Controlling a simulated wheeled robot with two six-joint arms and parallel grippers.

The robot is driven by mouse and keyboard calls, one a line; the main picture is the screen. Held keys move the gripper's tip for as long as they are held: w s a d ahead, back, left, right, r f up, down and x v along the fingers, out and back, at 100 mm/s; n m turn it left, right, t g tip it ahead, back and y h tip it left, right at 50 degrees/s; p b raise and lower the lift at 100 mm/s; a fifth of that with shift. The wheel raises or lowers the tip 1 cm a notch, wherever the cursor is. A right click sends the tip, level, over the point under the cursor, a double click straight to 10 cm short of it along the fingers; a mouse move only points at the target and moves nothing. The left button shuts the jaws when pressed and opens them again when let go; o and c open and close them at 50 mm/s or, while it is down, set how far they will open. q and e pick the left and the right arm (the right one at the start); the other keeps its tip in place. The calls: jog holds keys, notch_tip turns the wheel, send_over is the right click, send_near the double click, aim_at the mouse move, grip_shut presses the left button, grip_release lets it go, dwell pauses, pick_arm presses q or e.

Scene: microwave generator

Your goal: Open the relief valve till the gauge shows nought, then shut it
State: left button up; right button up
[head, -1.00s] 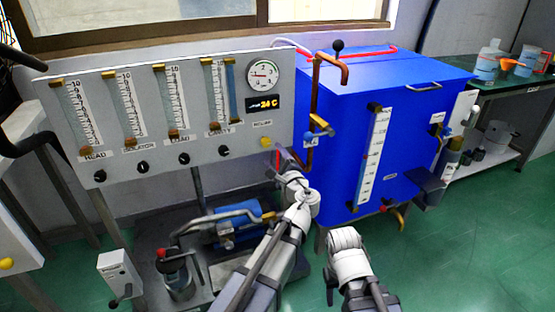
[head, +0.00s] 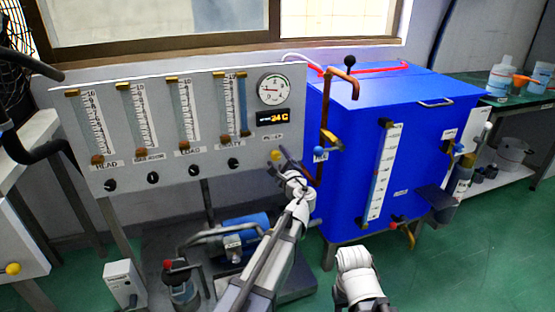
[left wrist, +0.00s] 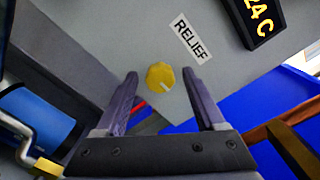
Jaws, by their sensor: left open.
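The relief valve is a yellow knob (left wrist: 160,76) with a pale mark, on the grey panel beside a "RELIEF" label (left wrist: 192,38). In the head view the yellow knob (head: 275,155) shows at the panel's lower right. The round gauge (head: 272,89) is above it, its needle pointing left; its figures are too small to read surely. My left gripper (left wrist: 160,84) is open, with its fingers on either side of the knob in the wrist picture; contact is not visible. In the head view my left gripper (head: 284,160) is by the knob. My right gripper is not visible, only its arm.
The grey panel (head: 130,190) bears several flow tubes and black knobs (head: 234,165). A blue tank (head: 350,190) with a copper pipe (head: 325,120) stands close on the right. A blue pump (head: 245,232) sits below the panel. Green floor is free at right.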

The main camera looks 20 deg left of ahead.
pick_arm(q)
jog(key=shift+c, duration=0.3)
grip_shut()
dwell(0.3)
